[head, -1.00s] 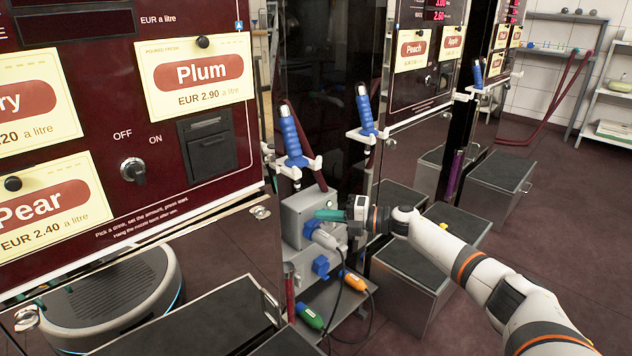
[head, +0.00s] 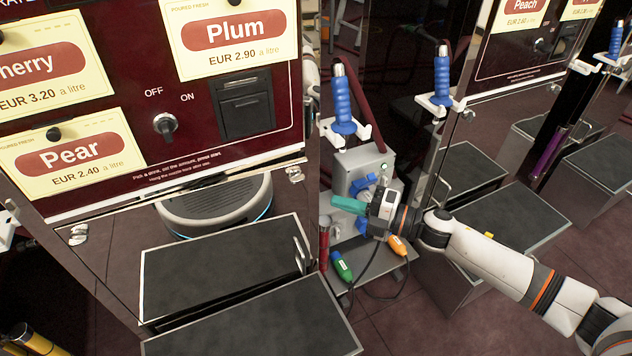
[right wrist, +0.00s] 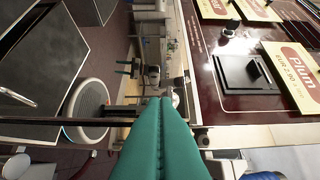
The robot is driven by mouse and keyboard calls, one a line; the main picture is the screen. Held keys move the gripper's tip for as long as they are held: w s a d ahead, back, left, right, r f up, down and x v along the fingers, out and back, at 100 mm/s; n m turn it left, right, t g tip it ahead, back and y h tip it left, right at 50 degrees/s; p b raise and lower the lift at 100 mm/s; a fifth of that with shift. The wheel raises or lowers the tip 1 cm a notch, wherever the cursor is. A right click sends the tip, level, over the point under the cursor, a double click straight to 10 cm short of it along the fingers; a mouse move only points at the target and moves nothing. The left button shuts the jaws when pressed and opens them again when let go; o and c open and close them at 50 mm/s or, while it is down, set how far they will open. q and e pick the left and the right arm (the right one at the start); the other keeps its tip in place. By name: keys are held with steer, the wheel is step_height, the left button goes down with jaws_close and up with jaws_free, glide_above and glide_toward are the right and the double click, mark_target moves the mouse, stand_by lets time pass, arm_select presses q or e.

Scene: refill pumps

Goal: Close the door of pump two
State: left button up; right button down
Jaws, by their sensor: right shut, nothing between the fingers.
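The nearest pump (head: 170,130) has a dark red front with Cherry, Plum and Pear cards; no number is readable. Under it is a glossy lower panel (head: 110,275), seemingly its door, mirroring a round grey base and a step. A small upright handle (head: 302,255) is near its right edge. I cannot tell how far the door stands open. My right gripper (head: 338,202) is shut and empty, its teal fingers pointing left, just right of the panel's edge and in front of a grey box. Its fingers (right wrist: 165,102) fill the lower middle of the right wrist view.
The grey box (head: 362,165) carries blue sockets; green (head: 341,266) and orange (head: 397,245) connectors lie below on cables. Blue-handled nozzles (head: 342,105) hang above. A dark-topped step (head: 260,325) stands in front. More pumps and steps (head: 510,225) line the right; floor is free at lower right.

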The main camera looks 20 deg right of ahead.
arm_select(q)
steer(key=shift+w+b+v, duration=0.25)
steer(key=shift+b+v, duration=0.1)
steer(key=shift+v, duration=1)
arm_select(e)
steer(key=w+a, duration=0.4)
steer(key=w, duration=0.3)
steer(key=shift+w+a, duration=0.15)
steer(key=shift+a, duration=0.25)
